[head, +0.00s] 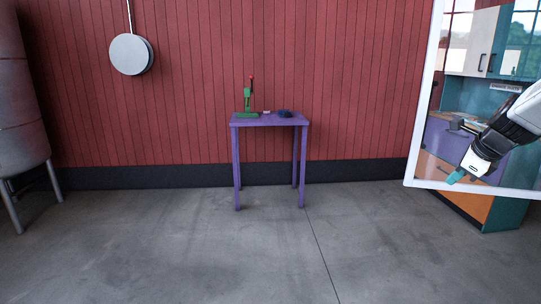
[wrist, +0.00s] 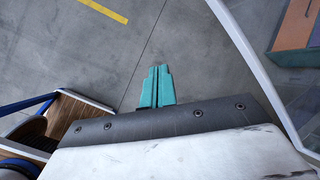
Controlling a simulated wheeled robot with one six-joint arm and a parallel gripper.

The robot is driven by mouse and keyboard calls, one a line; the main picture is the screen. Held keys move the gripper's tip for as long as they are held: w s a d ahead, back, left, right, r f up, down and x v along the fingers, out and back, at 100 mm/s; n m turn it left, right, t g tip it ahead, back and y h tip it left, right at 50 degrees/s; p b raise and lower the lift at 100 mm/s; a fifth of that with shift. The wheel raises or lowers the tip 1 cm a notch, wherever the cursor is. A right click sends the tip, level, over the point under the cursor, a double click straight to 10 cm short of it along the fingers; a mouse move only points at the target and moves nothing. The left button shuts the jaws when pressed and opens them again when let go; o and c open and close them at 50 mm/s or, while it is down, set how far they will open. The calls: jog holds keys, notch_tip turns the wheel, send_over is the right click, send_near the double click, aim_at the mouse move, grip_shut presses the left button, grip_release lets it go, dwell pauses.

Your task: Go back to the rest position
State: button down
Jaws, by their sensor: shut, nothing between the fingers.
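My gripper (head: 456,177) shows at the right of the head view, at the end of my white and black arm, with teal fingertips pointing down and left. In the wrist view its two teal fingers (wrist: 156,88) lie side by side, closed together. Nothing is between them. Below the fingers there is only grey concrete floor.
A purple table (head: 270,120) stands against the red wall, bearing a green press (head: 248,104) with a red top and a dark item (head: 284,113). A white-framed pane (head: 412,150) stands at right, near my arm, before a kitchen unit. The middle floor is clear.

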jog(key=s+a+f+n+g, duration=0.1)
jog(key=s+a+n, duration=0.6)
jog(key=s+n, duration=0.2)
jog(key=s+a+f+n+g, duration=0.1)
jog(key=s+a+n+g, duration=0.1)
jog(key=s+a+n, duration=0.6)
jog(key=s+a+f+n+g, duration=0.1)
jog(key=s+a+n, duration=0.6)
jog(key=s, duration=0.9)
jog(key=n+g, duration=0.1)
jog(key=n, duration=0.2)
jog(key=shift+s+a+h, duration=0.3)
jog(key=shift+s+a, duration=0.05)
jog(key=shift+a, duration=0.05)
